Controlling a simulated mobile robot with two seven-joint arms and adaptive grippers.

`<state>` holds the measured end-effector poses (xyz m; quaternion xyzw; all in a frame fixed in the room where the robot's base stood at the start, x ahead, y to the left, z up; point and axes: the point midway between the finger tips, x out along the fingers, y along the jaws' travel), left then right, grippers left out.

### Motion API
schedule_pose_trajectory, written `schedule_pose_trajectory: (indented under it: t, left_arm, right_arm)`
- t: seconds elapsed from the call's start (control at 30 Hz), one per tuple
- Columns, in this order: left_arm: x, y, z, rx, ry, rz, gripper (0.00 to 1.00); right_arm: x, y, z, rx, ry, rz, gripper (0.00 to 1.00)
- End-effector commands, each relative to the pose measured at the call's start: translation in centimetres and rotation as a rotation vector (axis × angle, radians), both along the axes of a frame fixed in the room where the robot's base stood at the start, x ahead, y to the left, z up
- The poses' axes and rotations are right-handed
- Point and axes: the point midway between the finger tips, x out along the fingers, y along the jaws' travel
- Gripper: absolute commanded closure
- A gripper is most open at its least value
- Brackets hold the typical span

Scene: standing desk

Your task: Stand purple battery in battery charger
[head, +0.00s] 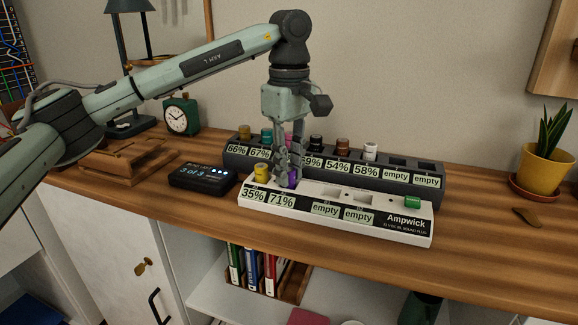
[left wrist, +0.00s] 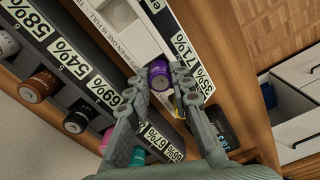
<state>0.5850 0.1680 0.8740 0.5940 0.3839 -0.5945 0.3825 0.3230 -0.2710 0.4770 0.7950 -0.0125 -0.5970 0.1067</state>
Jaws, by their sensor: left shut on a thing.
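The purple battery (head: 292,179) stands upright at the slot labelled 71% in the white Ampwick battery charger (head: 375,226). My left gripper (head: 286,168) comes down from above and is shut on it. In the left wrist view the purple battery (left wrist: 159,76) shows between the two fingers (left wrist: 160,88). A yellow battery (head: 262,172) stands beside it in the 35% slot. Two other white charger slots have labels reading empty. How deep the purple battery sits is hidden by the fingers. My right gripper is in neither view.
A dark charger (head: 400,184) with several batteries stands close behind the white one, with two empty slots at its right. A black display box (head: 203,179) reading 3 of 3 is on the left. A green clock (head: 181,116) and a potted plant (head: 545,165) stand farther out.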

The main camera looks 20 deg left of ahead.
Motion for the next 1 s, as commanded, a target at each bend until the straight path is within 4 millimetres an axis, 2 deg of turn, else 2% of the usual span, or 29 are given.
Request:
schedule_pose_trajectory:
  t: [0.07,0.1,0.27,0.53,0.67,0.77,1.0]
  left_arm:
    - [0.0,0.0,-0.3,0.0,0.0,0.0,1.0]
    - [0.0,0.0,-0.3,0.0,0.0,0.0,0.78]
    - [0.0,0.0,-0.2,0.0,0.0,0.0,0.58]
    - [0.0,0.0,-0.2,0.0,0.0,0.0,0.58]
    - [0.0,0.0,0.5,0.0,-0.001,0.0,0.58]
    - [0.0,0.0,2.1,-0.001,-0.003,-0.001,0.58]
    - [0.0,0.0,7.4,-0.001,-0.002,-0.001,0.58]
  right_arm:
    - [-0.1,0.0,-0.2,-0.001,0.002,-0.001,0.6]
    - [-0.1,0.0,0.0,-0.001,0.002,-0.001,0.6]
    - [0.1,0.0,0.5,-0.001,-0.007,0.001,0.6]
    - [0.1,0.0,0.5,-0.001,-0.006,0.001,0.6]
    - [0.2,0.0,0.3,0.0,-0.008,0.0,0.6]
    - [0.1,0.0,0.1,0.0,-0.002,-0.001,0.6]
    - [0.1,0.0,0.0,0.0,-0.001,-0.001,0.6]
